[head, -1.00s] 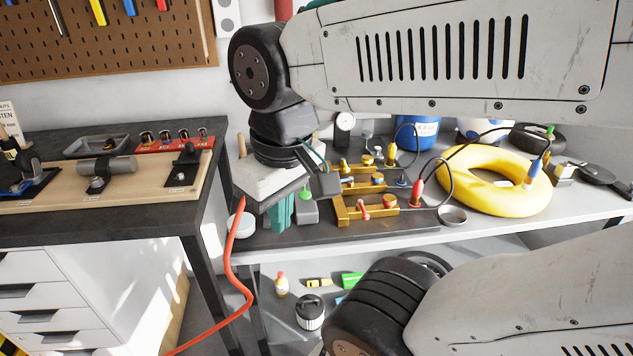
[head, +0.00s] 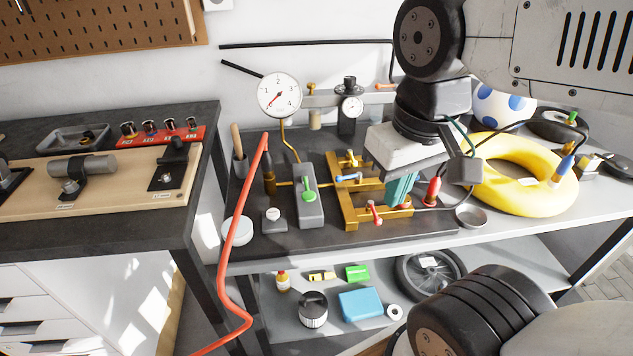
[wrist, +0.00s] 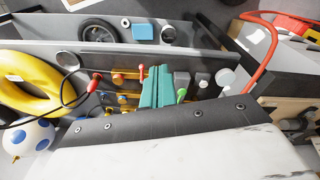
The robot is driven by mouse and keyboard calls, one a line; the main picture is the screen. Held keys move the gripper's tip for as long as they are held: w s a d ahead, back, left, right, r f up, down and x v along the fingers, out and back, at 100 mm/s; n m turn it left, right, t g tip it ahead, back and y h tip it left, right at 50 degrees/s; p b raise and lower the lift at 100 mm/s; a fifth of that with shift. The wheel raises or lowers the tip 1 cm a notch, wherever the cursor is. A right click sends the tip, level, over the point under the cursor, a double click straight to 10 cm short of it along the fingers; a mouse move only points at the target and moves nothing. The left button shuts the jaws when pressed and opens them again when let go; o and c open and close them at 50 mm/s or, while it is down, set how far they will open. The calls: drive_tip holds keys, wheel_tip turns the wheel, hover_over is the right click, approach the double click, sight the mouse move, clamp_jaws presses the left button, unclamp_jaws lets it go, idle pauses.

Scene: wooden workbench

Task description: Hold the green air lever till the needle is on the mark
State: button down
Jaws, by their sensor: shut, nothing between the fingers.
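The green air lever (head: 308,187) stands on a grey box (head: 312,215) on the dark mat of the bench; it also shows in the wrist view (wrist: 181,95). The round white gauge (head: 279,96) is above and behind it, joined by a yellow tube; its red needle points to the lower left. The mark on the dial is too small to make out. My gripper (head: 401,190) has teal fingers, shut and empty, to the right of the lever over the brass manifold (head: 350,212). The fingers also show in the wrist view (wrist: 158,88), apart from the lever.
Red (head: 373,212) and blue (head: 348,178) valve handles sit on the manifold near my fingers. A red plug (head: 433,190) with a black cable and a yellow ring (head: 535,200) are at the right. An orange hose (head: 236,240) hangs over the bench's left front edge.

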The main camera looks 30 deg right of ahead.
drive_tip(key=shift+w, duration=0.1)
drive_tip(key=n+g, duration=0.1)
drive_tip(key=n, duration=1.3)
hover_over(308, 195)
drive_tip(key=f, duration=0.2)
drive_tip(key=shift+a+r, duration=0.15)
drive_tip(key=shift+r, duration=0.1)
wheel_tip(308, 195, down, 14)
drive_tip(key=shift+f, duration=0.1)
